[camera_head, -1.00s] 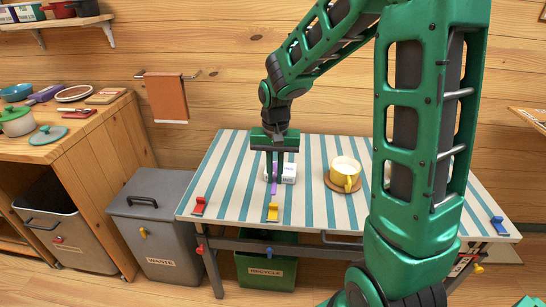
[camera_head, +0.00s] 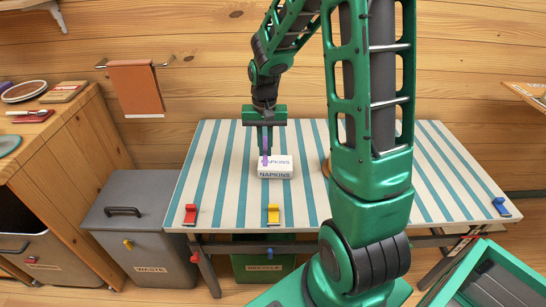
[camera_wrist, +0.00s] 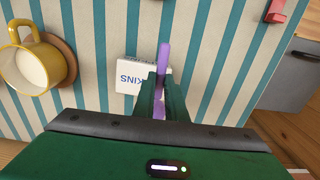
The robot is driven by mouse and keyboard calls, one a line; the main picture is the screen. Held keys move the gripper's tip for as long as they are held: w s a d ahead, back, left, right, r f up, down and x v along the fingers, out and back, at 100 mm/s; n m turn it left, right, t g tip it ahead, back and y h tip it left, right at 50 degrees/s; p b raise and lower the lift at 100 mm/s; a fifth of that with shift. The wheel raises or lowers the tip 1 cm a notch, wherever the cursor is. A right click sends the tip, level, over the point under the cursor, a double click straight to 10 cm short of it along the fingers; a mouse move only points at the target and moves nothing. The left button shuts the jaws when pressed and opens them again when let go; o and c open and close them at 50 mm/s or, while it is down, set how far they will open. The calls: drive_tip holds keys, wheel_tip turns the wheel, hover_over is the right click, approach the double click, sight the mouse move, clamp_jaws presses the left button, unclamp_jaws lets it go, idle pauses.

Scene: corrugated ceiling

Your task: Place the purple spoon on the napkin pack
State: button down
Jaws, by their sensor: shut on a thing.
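The purple spoon (camera_head: 265,158) is between the fingers of my gripper (camera_head: 265,150), which is shut on it. In the wrist view the spoon (camera_wrist: 163,62) sticks out past the fingertips (camera_wrist: 161,80) and overlaps the right edge of the pack. The white napkin pack (camera_head: 275,174), lettered "NAPKINS", lies on the striped table just below my gripper; part of it (camera_wrist: 127,77) shows in the wrist view. I cannot tell whether the spoon touches the pack. The spoon's lower end is partly hidden by the fingers in the wrist view.
The striped table (camera_head: 225,190) has clear room left of the pack. A yellow mug (camera_wrist: 30,65) on a brown coaster (camera_wrist: 62,45) stands to one side. Red (camera_head: 190,214), yellow (camera_head: 273,214) and blue (camera_head: 501,206) clips sit along the front edge.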

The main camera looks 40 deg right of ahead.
hover_over(276, 164)
wheel_tip(276, 164, down, 3)
drive_tip(key=shift+f, duration=0.1)
drive_tip(key=shift+a+f, duration=0.1)
drive_tip(key=shift+f, duration=1.8)
drive_tip(key=c, duration=1.8)
unclamp_jaws()
drive_tip(key=shift+f, duration=0.1)
wheel_tip(276, 164, up, 11)
drive_tip(key=s+a+r, duration=0.1)
drive_tip(key=s+r, duration=0.1)
drive_tip(key=s, duration=0.7)
drive_tip(key=s+a+r, duration=0.1)
drive_tip(key=s+r, duration=0.2)
drive_tip(key=s, duration=0.7)
drive_tip(key=s+a+r, duration=0.1)
drive_tip(key=s+r, duration=0.2)
drive_tip(key=s, duration=0.6)
drive_tip(key=shift+s+r, duration=0.25)
drive_tip(key=shift+s, duration=0.15)
